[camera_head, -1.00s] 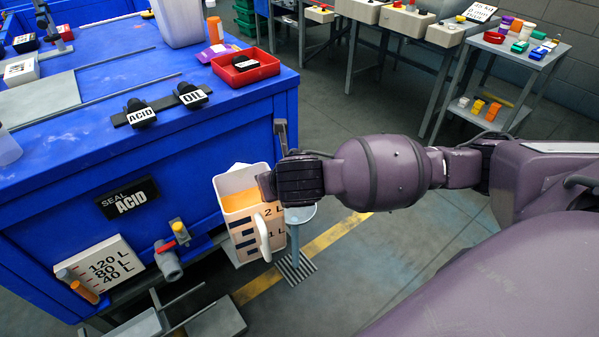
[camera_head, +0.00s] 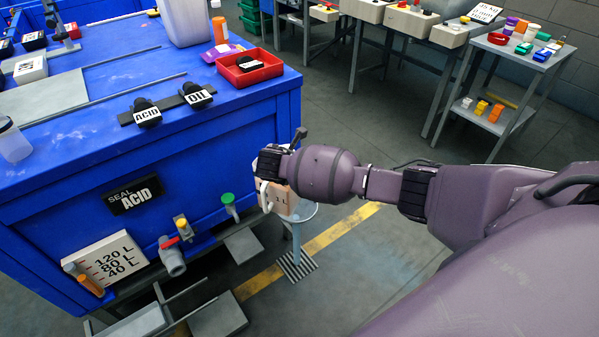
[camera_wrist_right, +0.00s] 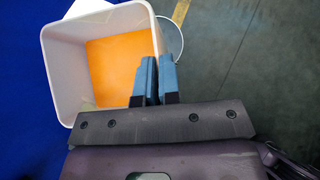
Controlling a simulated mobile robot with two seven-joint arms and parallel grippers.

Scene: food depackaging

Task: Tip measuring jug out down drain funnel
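The measuring jug (camera_head: 284,199) is pale with dark markings and hangs from my right gripper (camera_head: 270,165). In the right wrist view, the jug (camera_wrist_right: 60,65) is open-topped with orange liquid (camera_wrist_right: 112,68) inside. The gripper's fingers (camera_wrist_right: 157,80) are close together at the jug's near wall; their exact grip is partly hidden. The drain funnel (camera_head: 307,214) is a pale round bowl on a thin stand, largely hidden behind and below the jug. Part of its rim shows beside the jug in the right wrist view (camera_wrist_right: 172,38). My left gripper is out of view.
The blue tank bench (camera_head: 200,150) stands close left of the jug, with a green-topped valve (camera_head: 229,204) and a red-handled valve (camera_head: 172,258) protruding. A red tray (camera_head: 250,68) sits on its top. Open floor (camera_head: 400,270) lies to the right.

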